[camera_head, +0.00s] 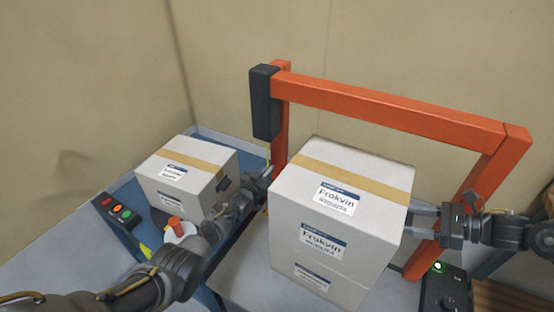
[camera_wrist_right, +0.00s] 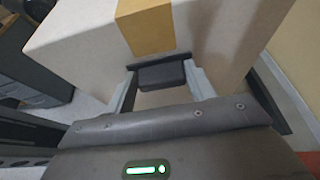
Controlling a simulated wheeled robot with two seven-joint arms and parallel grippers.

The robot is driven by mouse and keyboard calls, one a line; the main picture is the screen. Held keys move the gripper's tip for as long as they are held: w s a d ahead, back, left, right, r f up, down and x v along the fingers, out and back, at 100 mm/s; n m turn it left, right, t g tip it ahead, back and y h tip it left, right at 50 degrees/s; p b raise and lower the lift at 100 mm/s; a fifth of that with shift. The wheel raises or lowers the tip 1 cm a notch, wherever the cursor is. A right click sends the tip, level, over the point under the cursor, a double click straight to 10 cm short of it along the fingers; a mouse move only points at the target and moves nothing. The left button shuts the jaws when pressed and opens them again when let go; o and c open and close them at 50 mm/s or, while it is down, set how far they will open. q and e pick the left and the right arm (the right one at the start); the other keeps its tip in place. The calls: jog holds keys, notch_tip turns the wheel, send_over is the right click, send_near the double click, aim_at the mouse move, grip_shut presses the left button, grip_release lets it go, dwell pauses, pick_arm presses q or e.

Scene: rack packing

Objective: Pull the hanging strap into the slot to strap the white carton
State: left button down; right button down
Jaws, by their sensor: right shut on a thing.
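The big white carton (camera_head: 290,215) stands upright at the centre, under the orange arch (camera_head: 390,107), with tan tape across its top. It also shows in the right wrist view (camera_wrist_right: 85,45). My right gripper (camera_head: 425,215) is at its right side. In the wrist view its fingers are shut around a dark handle (camera_wrist_right: 162,76) on the carton's side. My left gripper (camera_head: 263,178) is at the carton's left side; its fingertips are partly hidden and I cannot tell whether they are shut. A thin yellow strip (camera_head: 268,154), perhaps the strap, hangs by the arch's left post. I cannot make out the slot.
A smaller taped carton (camera_head: 165,187) sits on the blue surface (camera_head: 128,192) at left. A button box (camera_head: 121,212) and a white roll-like item with an orange top (camera_head: 177,228) are near my left arm. A black box (camera_head: 264,102) is fixed to the arch's left post.

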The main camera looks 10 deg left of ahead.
pick_arm(q)
jog(key=shift+f, duration=0.65)
jog(key=c, duration=1.6)
grip_release()
jog(key=v, duration=1.2)
jog(key=shift+r, duration=0.1)
